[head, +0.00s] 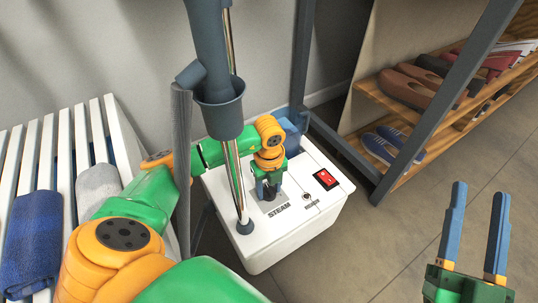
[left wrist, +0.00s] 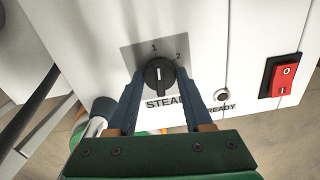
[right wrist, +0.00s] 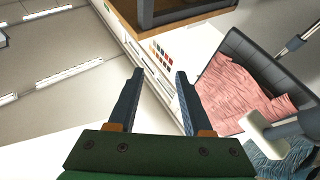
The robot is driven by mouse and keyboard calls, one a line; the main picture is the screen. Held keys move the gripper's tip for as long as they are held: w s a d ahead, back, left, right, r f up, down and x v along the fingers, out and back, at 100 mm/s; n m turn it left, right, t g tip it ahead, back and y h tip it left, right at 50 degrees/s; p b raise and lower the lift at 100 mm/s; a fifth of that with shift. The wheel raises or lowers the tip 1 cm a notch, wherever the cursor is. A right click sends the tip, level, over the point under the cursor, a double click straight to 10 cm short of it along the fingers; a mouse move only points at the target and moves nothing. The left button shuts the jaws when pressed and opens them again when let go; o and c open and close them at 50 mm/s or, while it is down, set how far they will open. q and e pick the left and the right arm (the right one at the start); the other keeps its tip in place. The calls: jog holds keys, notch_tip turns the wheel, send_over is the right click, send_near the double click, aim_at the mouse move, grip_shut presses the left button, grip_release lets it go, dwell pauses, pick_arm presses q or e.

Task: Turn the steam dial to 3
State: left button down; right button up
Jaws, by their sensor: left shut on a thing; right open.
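The steam dial (left wrist: 158,76) is a black knob with a white pointer line, on a grey plate on the white steamer base (head: 285,235). The pointer line points up, close to the 1. The numbers 1 and 2 show above the knob; no 3 is visible, and the right finger covers part of the plate. My left gripper (left wrist: 160,80) is shut on the dial, one finger on each side. In the head view my left gripper (head: 268,187) comes down on the base and mostly hides the dial. My right gripper (head: 480,190) is open and empty, off to the right.
A red rocker switch (head: 326,179) and a small ready light (head: 306,196) sit right of the dial. The steamer's pole (head: 233,175) rises close to my left arm. A white slatted bench (head: 125,150) stands left, a shoe rack (head: 370,90) back right. The floor at right is clear.

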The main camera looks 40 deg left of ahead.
pick_arm(q)
jog(key=m+p, duration=0.1)
jog(key=m, duration=0.3)
jog(key=shift+r, duration=0.1)
jog(key=m+p, duration=0.1)
jog(key=m, duration=0.5)
jog(key=shift+m, duration=0.4)
jog(key=m, duration=0.2)
jog(key=shift+m+p, duration=0.3)
jog(key=m, duration=0.2)
jog(key=shift+m, duration=0.4)
jog(key=m, duration=0.4)
jog(key=shift+m, duration=1.1)
pick_arm(e)
notch_tip(320, 180, down, 17)
jog(key=d+m+g+h, duration=0.1)
jog(key=g+h, duration=0.3)
jog(key=g, duration=0.6)
jog(key=shift+s+d+f, duration=0.15)
jog(key=shift+d+f, duration=0.05)
jog(key=shift+d, duration=0.5)
jog(key=shift+r, duration=0.15)
pick_arm(q)
jog(key=shift+c, duration=1.5)
grip_release()
